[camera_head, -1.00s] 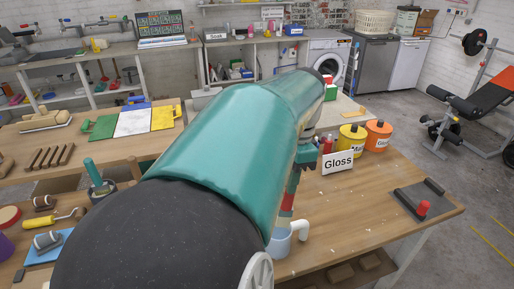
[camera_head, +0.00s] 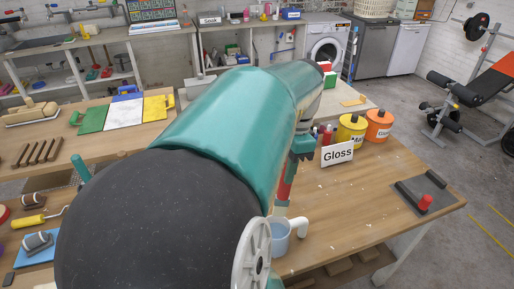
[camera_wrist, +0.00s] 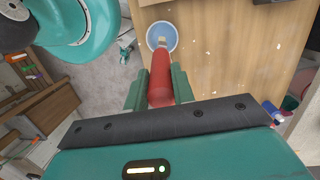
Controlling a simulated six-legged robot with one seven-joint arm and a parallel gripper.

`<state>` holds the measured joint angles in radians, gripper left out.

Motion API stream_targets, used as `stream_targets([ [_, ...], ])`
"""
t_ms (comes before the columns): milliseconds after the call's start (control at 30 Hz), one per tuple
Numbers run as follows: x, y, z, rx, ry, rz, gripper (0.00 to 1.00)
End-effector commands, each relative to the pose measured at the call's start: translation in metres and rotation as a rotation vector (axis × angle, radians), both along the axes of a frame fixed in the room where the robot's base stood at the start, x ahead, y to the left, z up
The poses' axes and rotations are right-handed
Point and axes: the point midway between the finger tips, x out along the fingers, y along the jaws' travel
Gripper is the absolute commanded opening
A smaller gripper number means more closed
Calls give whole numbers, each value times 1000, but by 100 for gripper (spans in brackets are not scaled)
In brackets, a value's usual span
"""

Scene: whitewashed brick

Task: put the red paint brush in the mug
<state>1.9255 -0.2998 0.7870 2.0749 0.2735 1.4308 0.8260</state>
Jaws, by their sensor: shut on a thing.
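The red paint brush (camera_wrist: 160,80) is held between the two green fingers of my gripper (camera_wrist: 159,88), which is shut on its handle. In the wrist view the brush points away from the gripper, and its pale bristle end overlaps the mug opening. The light blue mug (camera_head: 280,240) with a white handle stands upright near the front edge of the bench; its rim shows in the wrist view (camera_wrist: 173,47). In the head view the red brush (camera_head: 285,185) hangs above the mug, its lower end at the rim. I cannot tell how deep the tip is. My arm hides part of the bench.
A Gloss sign (camera_head: 338,154) stands behind the mug, with a yellow can (camera_head: 351,132) and an orange can (camera_head: 378,126) beyond it. The bench between mug and tray is mostly clear.

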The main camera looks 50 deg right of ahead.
Motion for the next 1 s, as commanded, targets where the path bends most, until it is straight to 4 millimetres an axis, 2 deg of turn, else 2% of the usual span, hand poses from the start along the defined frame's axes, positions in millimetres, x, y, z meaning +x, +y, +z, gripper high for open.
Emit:
stream_targets([
  [400, 1, -8, -34, 2, -1, -1, 2],
  [1000, 2, -1, -81, 2, 0, 2, 2],
])
